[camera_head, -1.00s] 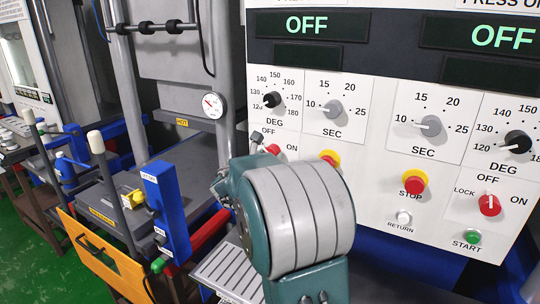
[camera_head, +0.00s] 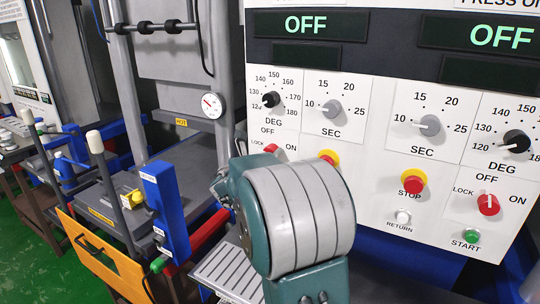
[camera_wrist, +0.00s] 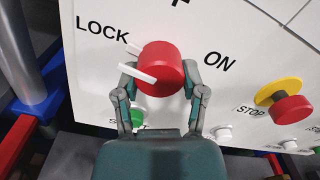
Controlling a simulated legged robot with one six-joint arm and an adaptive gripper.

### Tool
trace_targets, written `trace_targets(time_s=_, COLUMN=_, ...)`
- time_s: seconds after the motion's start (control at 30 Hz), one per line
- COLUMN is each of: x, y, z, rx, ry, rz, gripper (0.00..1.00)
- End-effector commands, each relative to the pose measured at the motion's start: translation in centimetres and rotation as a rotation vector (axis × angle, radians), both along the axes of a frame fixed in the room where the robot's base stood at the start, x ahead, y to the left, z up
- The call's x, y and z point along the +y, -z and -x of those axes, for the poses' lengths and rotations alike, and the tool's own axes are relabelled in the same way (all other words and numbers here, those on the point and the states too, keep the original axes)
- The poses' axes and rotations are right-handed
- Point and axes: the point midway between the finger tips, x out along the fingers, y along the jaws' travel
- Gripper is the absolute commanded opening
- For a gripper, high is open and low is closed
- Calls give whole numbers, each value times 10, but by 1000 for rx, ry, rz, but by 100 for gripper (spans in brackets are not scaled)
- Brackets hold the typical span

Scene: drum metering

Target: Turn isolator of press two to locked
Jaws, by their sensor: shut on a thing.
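The red isolator knob (camera_wrist: 160,68) fills the middle of the wrist view, with LOCK marked at its upper left and ON at its right. Its white pointer bar (camera_wrist: 137,72) points left, to the LOCK side. My gripper (camera_wrist: 163,82) is shut on this knob, one finger on each side. In the head view a little of the same knob (camera_head: 271,148) shows above my teal and grey wrist, which hides the fingers. Another red isolator (camera_head: 488,204) sits on the right panel, its white pointer upward near OFF.
A red and yellow stop button (camera_wrist: 286,103) is right of the knob; a green button (camera_wrist: 136,117) is below, partly behind my left finger. A blue box (camera_head: 165,212) and orange guard (camera_head: 95,255) stand left of my wrist. Both displays read OFF.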

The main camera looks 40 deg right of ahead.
Motion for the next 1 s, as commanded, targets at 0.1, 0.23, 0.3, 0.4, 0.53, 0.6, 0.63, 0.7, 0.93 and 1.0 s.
trace_targets(time_s=0.1, x=1, y=7, z=-1, rx=14, ry=-4, rz=-8, gripper=7)
trace_targets(time_s=0.23, x=1, y=7, z=-1, rx=13, ry=-4, rz=-8, gripper=7)
trace_targets(time_s=0.3, x=1, y=7, z=-1, rx=13, ry=-4, rz=-8, gripper=7)
trace_targets(time_s=0.4, x=1, y=6, z=-1, rx=12, ry=-4, rz=-9, gripper=85)
trace_targets(time_s=0.53, x=1, y=4, z=0, rx=9, ry=-3, rz=-5, gripper=89)
trace_targets(time_s=0.6, x=1, y=3, z=0, rx=7, ry=-2, rz=-4, gripper=89)
trace_targets(time_s=0.63, x=0, y=3, z=0, rx=7, ry=-2, rz=-3, gripper=89)
trace_targets(time_s=0.7, x=0, y=2, z=0, rx=5, ry=-1, rz=-2, gripper=89)
trace_targets(time_s=0.93, x=9, y=1, z=3, rx=2, ry=-3, rz=0, gripper=89)
trace_targets(time_s=1.0, x=20, y=1, z=6, rx=3, ry=-5, rz=-1, gripper=89)
